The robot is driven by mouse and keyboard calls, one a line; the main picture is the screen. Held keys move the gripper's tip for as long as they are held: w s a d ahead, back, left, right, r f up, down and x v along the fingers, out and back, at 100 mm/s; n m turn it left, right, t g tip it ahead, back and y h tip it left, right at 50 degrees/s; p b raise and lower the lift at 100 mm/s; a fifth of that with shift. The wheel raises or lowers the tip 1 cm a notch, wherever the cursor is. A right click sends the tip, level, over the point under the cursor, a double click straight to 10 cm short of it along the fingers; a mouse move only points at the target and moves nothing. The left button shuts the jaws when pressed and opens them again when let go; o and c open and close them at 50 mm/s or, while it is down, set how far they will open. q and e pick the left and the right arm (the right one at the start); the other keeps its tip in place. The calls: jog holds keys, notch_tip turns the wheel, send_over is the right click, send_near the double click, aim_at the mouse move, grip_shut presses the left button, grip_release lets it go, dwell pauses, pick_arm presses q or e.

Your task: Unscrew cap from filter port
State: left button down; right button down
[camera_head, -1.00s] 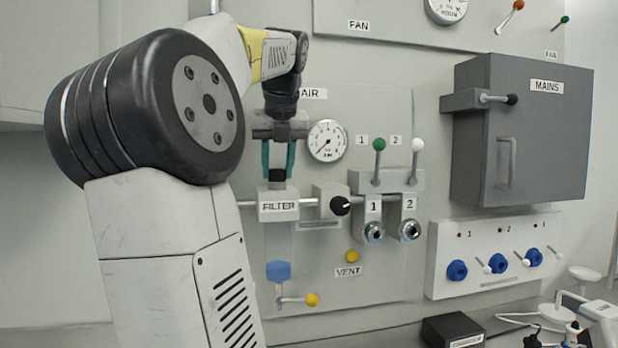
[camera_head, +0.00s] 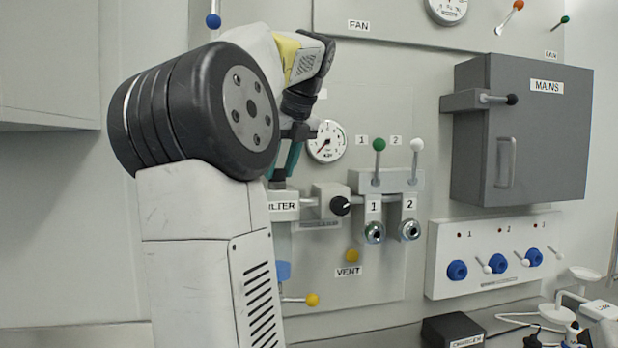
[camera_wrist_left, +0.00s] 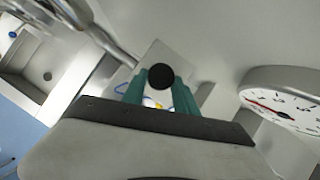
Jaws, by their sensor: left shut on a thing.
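The filter block (camera_head: 284,205), with its label partly covered by my arm, is on the wall panel under the AIR gauge. My left gripper (camera_head: 281,172) has teal fingers that reach down to the top of this block, tilted in the head view. In the left wrist view the round black cap (camera_wrist_left: 160,75) sits between the teal fingertips, and the gripper (camera_wrist_left: 160,88) is shut on it. The cap is mostly hidden in the head view. I cannot tell whether it is still seated on the port. My right gripper is not in view.
The round gauge (camera_head: 326,141) is close to the right of my gripper. A black knob (camera_head: 340,206) and two levers, green (camera_head: 379,145) and white (camera_head: 417,145), stick out further right. The grey MAINS box (camera_head: 520,130) juts from the wall.

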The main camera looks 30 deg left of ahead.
pick_arm(q)
jog(key=n, duration=0.1)
jog(key=n+g, duration=0.1)
jog(key=n, duration=0.1)
jog(key=shift+w+d+g+y, duration=0.1)
jog(key=shift+w+g+y, duration=0.05)
jog(key=shift+g+y, duration=0.15)
jog(key=shift+w+n+g, duration=0.25)
jog(key=shift+n+g, duration=0.15)
jog(key=shift+n, duration=0.6)
jog(key=n+g, duration=0.1)
jog(key=n, duration=0.1)
jog(key=shift+n, duration=0.3)
jog(key=c, duration=1)
grip_release()
jog(key=shift+c, duration=0.2)
